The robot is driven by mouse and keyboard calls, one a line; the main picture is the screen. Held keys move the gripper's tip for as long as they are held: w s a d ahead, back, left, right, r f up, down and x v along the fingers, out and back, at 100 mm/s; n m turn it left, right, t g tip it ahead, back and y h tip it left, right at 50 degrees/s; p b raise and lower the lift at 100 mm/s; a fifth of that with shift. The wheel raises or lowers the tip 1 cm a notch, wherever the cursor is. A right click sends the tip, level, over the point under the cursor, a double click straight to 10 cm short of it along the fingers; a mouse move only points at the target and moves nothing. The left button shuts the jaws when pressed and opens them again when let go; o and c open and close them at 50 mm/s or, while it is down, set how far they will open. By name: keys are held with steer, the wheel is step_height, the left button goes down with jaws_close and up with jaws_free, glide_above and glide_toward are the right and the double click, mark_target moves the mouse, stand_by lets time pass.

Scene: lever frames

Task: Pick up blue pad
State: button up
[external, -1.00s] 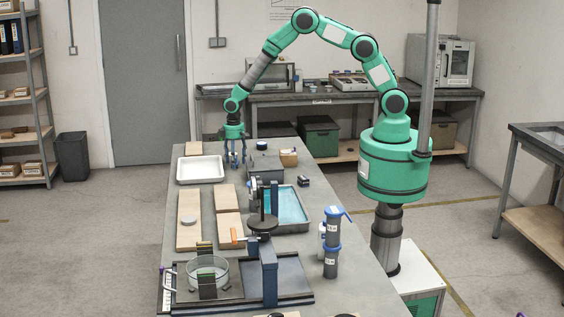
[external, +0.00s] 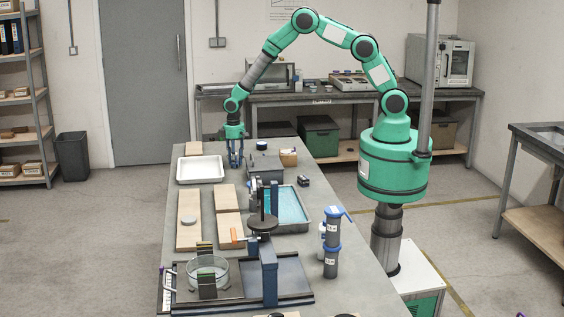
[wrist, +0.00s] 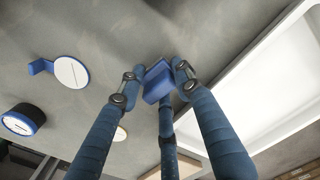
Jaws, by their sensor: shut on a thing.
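The blue pad (wrist: 157,84) is a small blue block held between the fingertips in the wrist view. My gripper (wrist: 158,78) has dark blue, jointed fingers, and they are shut on the pad. In the external view my gripper (external: 236,162) points down at the far end of the long table, just right of the white tray. The pad is too small and too hidden by the fingers to make out there. I cannot tell whether the pad still touches the table.
The white tray (external: 178,172) stands close beside my gripper; its rim (wrist: 262,42) shows in the wrist view. A dark grey box (external: 264,166) is to the right. A white disc with a blue tab (wrist: 71,73) and a blue-rimmed dark cylinder (wrist: 22,121) lie left in the wrist view.

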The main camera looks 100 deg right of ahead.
steer(key=shift+r, duration=5.05)
